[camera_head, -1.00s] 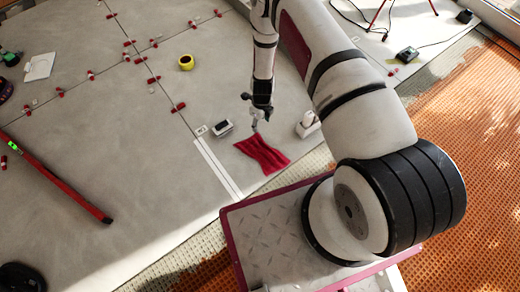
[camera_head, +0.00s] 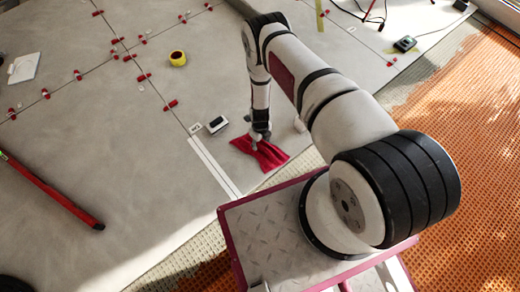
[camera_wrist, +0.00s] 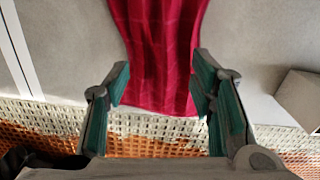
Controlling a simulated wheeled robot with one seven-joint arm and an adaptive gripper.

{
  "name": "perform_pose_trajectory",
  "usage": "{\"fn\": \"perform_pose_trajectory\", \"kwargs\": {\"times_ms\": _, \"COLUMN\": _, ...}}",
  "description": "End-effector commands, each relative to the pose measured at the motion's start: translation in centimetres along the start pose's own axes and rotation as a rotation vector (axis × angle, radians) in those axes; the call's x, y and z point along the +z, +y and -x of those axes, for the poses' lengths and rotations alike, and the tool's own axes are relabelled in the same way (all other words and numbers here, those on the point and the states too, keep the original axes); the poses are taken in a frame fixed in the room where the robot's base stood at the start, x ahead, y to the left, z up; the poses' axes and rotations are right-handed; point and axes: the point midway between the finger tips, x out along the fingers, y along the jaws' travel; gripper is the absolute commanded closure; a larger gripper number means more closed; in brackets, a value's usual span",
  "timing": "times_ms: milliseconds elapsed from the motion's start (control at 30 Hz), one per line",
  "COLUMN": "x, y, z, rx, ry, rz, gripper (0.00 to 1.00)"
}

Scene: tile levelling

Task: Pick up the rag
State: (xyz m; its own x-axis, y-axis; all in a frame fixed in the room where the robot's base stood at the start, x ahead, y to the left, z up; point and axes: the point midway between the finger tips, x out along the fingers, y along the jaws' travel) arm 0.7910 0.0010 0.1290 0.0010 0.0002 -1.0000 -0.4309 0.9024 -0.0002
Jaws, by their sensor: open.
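The rag (camera_head: 270,157) is a red cloth lying on the grey tiled floor, near the tile edge in front of my base. In the wrist view the rag (camera_wrist: 158,45) runs from the top of the picture down between the fingers, narrower in its middle. My gripper (camera_wrist: 160,85) is open, with its green-padded fingers on either side of the rag's near end. In the head view my gripper (camera_head: 256,141) is over the rag's upper part and hides some of it. I cannot tell whether the fingers touch the cloth.
A small white and dark block (camera_head: 217,124) lies just left of the rag, beside white strips (camera_head: 214,166). A yellow tape roll (camera_head: 178,58), red levelling clips (camera_head: 170,105) and a red level (camera_head: 55,192) lie farther off. An orange mesh floor (camera_head: 470,150) is at right.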

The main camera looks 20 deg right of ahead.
Motion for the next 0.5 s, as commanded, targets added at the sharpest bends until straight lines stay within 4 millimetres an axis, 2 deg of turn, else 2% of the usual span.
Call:
{"fn": "perform_pose_trajectory", "kwargs": {"times_ms": 300, "x": 0.2, "y": -0.1, "z": -4.3, "rx": 0.0, "ry": 0.001, "rz": 0.003, "gripper": 0.5}}
{"fn": "perform_pose_trajectory", "kwargs": {"times_ms": 500, "x": 0.2, "y": -0.2, "z": -5.1, "rx": -0.001, "ry": 0.001, "rz": 0.002, "gripper": 0.5}}
